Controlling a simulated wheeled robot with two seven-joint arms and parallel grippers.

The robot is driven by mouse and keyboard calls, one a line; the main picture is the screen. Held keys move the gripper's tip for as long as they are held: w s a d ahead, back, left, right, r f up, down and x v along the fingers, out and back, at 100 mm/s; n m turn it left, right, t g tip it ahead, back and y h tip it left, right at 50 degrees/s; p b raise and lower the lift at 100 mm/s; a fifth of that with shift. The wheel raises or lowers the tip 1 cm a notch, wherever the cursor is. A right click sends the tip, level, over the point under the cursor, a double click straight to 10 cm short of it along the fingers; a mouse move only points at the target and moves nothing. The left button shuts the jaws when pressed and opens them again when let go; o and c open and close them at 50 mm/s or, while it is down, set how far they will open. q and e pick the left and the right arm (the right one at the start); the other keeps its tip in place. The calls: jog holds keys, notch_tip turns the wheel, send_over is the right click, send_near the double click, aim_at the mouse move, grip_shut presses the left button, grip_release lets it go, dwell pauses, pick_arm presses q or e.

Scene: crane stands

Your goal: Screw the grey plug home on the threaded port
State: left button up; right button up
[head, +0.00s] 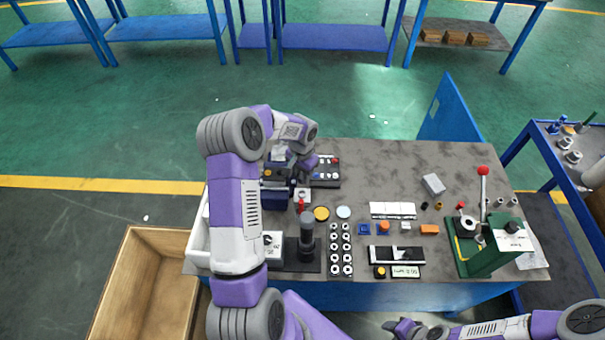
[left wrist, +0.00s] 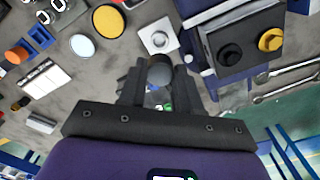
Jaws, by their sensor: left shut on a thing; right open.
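The grey plug (left wrist: 160,70) is a dark round piece between the fingertips of my left gripper (left wrist: 159,84), which is shut on it. In the head view my left gripper (head: 300,180) is over the left part of the bench, and the arm hides much of it. The light square block with a round port (left wrist: 158,36) lies just beyond the plug in the wrist view; it also shows in the head view (head: 303,194). The plug looks apart from the port; threads are too small to make out. My right gripper (head: 405,327) is open and empty at the bottom edge, off the bench.
A box with black and yellow knobs (left wrist: 232,52) stands close beside the port. A yellow disc (head: 321,213), a pale disc (head: 343,212) and a dark upright post (head: 307,235) are nearby. A green press (head: 490,255) stands at right. The bench's back middle (head: 385,165) is clear.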

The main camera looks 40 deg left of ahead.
pick_arm(q)
jog(key=shift+f+b, duration=2)
jog(key=shift+f, duration=0.9)
jog(key=shift+f+b, duration=0.6)
jog(key=shift+f, duration=0.25)
jog(key=m+p, duration=0.1)
jog(key=m, duration=0.1)
jog(key=shift+r+m, duration=0.15)
jog(key=shift+m, duration=1.45)
jog(key=shift+p, duration=0.3)
jog(key=shift+m+p, duration=0.45)
jog(key=shift+m, duration=2.15)
jog(key=shift+p, duration=0.35)
